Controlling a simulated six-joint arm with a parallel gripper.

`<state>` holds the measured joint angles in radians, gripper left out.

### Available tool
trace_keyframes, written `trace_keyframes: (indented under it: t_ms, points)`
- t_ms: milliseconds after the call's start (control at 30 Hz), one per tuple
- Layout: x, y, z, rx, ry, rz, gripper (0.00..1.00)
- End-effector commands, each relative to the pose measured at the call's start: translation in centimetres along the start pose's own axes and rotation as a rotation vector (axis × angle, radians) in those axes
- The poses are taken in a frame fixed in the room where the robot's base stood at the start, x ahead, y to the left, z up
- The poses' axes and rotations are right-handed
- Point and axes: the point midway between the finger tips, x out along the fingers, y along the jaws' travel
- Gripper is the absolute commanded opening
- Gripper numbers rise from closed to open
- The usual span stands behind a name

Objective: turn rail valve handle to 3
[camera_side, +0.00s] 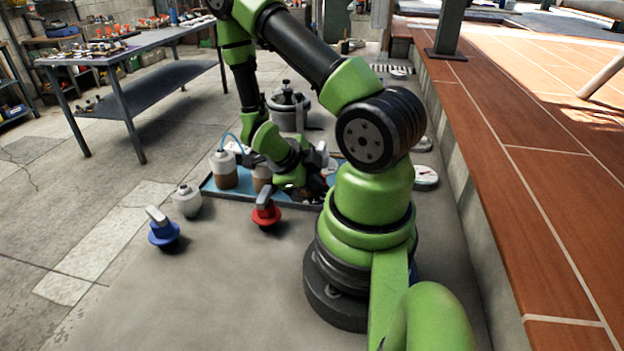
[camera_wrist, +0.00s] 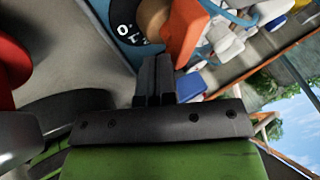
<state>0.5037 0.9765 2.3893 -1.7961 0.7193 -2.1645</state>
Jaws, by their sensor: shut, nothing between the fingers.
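My gripper (camera_wrist: 153,75) shows in the wrist view with its two dark fingers together and nothing between them. In the side view its tip is by the blue tray, largely hidden by my arm. Beyond the fingertips in the wrist view is a dark dial (camera_wrist: 127,32) with white figures, one of them a 0. An orange part (camera_wrist: 188,32) stands beside the dial, close past the fingertips; I cannot tell whether it is the rail valve handle or whether the fingers touch it. Which figure any handle points to cannot be read.
A blue tray (camera_side: 212,190) holds a bottle (camera_side: 223,170) and clutter. In front of it are a red valve (camera_side: 266,213) with a grey handle, a blue valve (camera_side: 163,232) and a small pale jar (camera_side: 187,201). A grey pot (camera_side: 290,110) stands behind. A raised tiled ledge (camera_side: 530,170) runs along the right.

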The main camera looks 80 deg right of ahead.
Motion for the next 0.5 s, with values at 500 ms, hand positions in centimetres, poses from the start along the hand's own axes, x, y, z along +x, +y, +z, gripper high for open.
trace_keyframes:
  t_ms: [500]
  points:
    - [1.0,-1.1,-0.5,0.009,0.004,-0.003,0.0]
